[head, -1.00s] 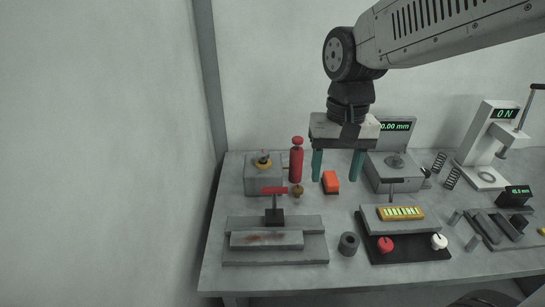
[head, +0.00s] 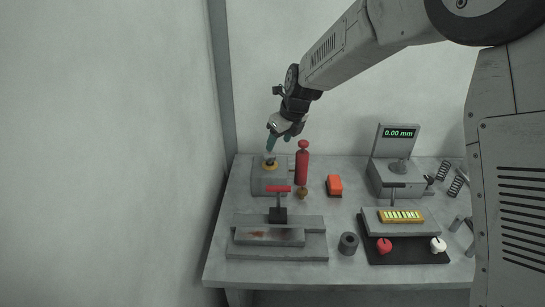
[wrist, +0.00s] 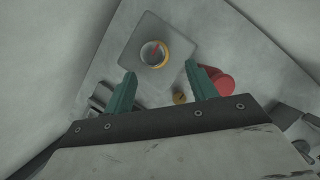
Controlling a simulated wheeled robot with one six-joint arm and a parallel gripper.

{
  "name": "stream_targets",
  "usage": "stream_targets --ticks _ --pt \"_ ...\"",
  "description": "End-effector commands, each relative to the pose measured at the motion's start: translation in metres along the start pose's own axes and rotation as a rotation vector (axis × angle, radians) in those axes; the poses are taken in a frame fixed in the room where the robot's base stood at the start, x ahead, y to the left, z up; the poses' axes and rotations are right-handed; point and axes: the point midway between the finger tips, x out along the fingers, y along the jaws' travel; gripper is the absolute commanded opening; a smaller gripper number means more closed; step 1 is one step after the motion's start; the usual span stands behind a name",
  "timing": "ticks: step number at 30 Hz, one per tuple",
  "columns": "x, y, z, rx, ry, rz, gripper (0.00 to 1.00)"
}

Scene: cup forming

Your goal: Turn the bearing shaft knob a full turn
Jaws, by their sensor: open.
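The knob (head: 270,156) is a small grey cap with a red line across its top, set in a yellow ring. It stands on a grey block (head: 269,184) at the back left of the bench. In the wrist view the knob (wrist: 153,52) lies ahead of the fingertips, roughly between their lines. My gripper (head: 279,142) is above the block, tilted, with its teal fingers pointing down. The wrist view shows my gripper (wrist: 160,70) open and empty. The fingers look apart from the knob; the exact height gap is hard to tell.
A red cylinder (head: 302,168) stands close right of the block. An orange box (head: 335,185) lies farther right. A red-handled clamp fixture (head: 278,190) is in front. A gauge stand (head: 397,142) reads 0.00 mm. A wall is close on the left.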

Motion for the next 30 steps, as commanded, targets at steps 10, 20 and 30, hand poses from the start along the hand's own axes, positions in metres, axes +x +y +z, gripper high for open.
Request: stream_targets --ticks 10,20,30 --pt "0.043 0.009 0.003 0.019 0.004 0.006 0.57" --pt "0.077 0.006 0.002 0.022 0.002 0.004 0.57" --pt "0.079 0.006 0.002 0.022 0.002 0.003 0.4"
